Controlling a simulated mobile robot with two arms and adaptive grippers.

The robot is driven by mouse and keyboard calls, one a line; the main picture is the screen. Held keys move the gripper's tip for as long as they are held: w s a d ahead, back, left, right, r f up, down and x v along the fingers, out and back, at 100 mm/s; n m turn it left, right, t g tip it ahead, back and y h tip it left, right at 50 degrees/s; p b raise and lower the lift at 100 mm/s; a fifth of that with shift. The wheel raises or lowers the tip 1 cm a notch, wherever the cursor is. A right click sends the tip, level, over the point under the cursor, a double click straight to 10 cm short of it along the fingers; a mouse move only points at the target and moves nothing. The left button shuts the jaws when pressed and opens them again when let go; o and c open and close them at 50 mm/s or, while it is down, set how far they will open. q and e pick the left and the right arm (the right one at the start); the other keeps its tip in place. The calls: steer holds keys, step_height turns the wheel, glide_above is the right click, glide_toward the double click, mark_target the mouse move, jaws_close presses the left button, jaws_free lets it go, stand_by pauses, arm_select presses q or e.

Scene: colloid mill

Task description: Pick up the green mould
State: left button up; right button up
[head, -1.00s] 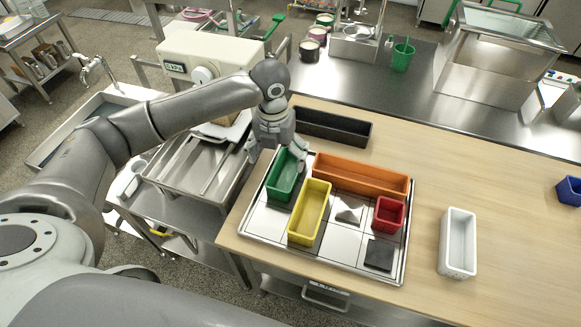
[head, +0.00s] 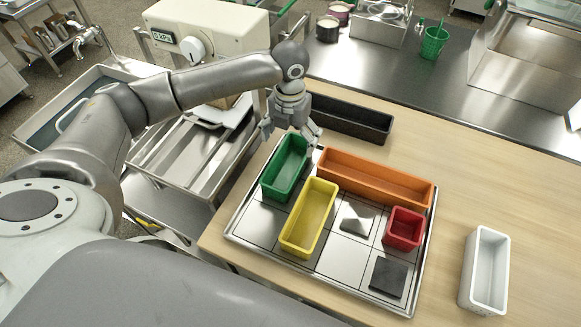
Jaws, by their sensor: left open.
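The green mould (head: 286,168) is an open rectangular box on the left side of a gridded metal tray (head: 258,221). My left gripper (head: 290,138) is over its far end, with its fingers spread to either side. The gripper is open, and I cannot tell whether a finger touches the mould. The far rim of the mould is partly hidden by the gripper. My right gripper is not in view.
On the tray, a yellow mould (head: 309,218) stands close to the green one, with an orange mould (head: 376,180), a red mould (head: 404,229), a metal pyramid (head: 358,220) and a dark square (head: 388,277). A black mould (head: 350,119) is behind, a white one (head: 485,270) right.

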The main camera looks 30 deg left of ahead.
arm_select(q)
step_height(320, 180, down, 3)
steer(key=p, duration=0.2)
glide_above(288, 172)
step_height(288, 172, down, 5)
steer(key=shift+r, duration=0.1)
steer(key=shift+f, duration=0.4)
steer(key=c, duration=1.3)
steer(key=shift+o, duration=0.2)
steer(key=shift+r, duration=0.1)
